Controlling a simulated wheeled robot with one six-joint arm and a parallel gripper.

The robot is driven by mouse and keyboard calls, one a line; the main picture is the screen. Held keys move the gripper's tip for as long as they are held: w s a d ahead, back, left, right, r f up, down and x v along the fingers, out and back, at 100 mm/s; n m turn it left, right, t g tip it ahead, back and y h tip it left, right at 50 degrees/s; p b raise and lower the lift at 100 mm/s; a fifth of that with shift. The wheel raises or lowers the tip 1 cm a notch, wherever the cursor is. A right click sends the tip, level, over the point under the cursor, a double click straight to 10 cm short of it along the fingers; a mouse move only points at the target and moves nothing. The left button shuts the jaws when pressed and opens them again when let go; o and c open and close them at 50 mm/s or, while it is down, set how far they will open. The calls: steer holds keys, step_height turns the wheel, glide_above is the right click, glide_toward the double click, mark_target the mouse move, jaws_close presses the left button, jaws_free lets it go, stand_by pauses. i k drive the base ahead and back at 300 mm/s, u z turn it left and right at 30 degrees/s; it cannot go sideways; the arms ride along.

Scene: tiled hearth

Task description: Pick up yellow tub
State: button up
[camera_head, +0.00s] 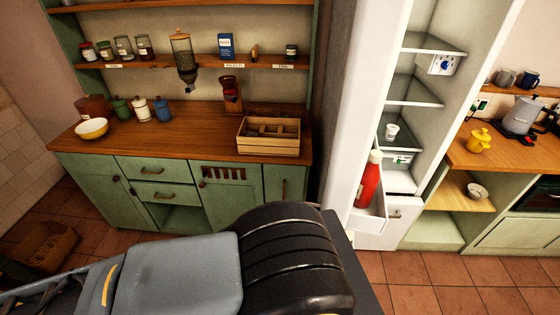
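A yellow lidded pot (479,141), the most tub-like yellow thing in view, stands upright on the wooden counter at the right, near the counter's left end. A yellow bowl (92,129) with a pale inside sits at the left end of the green dresser's top. A small white cup (391,132) stands on a shelf in the open fridge; I cannot tell any yellow on it. My arm fills the bottom of the picture, but my gripper's fingers do not show.
The open fridge (405,60) with a red bottle (369,181) stands between dresser (150,190) and right counter (510,155). A grey kettle (523,114) is near the yellow pot. A wooden crate (268,146) sits on the dresser. Tiled floor (420,285) is clear at lower right.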

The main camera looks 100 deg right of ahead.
mark_target(474, 145)
steer(key=z, duration=0.05)
steer(key=i, duration=0.4)
steer(key=z, duration=4.85)
steer(key=k, duration=0.55)
steer(key=z, duration=1.5)
steer(key=i, duration=1.9)
steer(key=u, duration=1.15)
steer(key=i, duration=0.7)
steer(key=u, duration=0.7)
